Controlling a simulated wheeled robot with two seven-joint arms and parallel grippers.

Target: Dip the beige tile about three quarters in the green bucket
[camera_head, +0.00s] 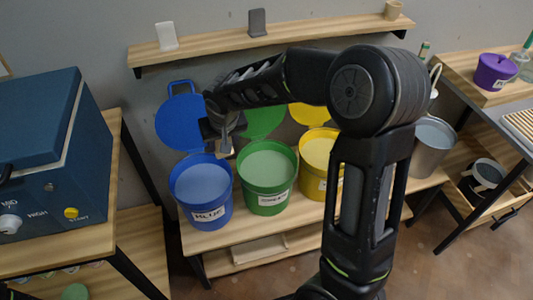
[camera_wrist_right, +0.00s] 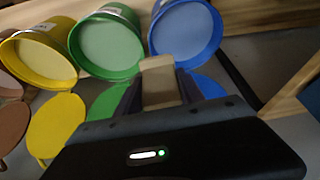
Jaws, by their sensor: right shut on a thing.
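The beige tile (camera_wrist_right: 160,78) is held between the fingers of my right gripper (camera_wrist_right: 160,92) in the right wrist view. In the head view my right gripper (camera_head: 223,138) is above and behind the gap between the blue and green buckets, with the tile (camera_head: 224,149) pointing down. The green bucket (camera_head: 249,190) stands open, with pale glaze inside and a label on its front. It also shows in the right wrist view (camera_wrist_right: 75,45), beside the tile. The tile appears to be outside the glaze. My left gripper is not in view.
The open blue bucket (camera_head: 184,207) stands left of the green one, the yellow bucket (camera_head: 308,180) right. Their lids stand behind them, including the blue lid (camera_head: 180,122). A wall shelf (camera_head: 190,53) is above. A blue kiln (camera_head: 60,160) stands left, a metal bucket (camera_head: 428,155) right.

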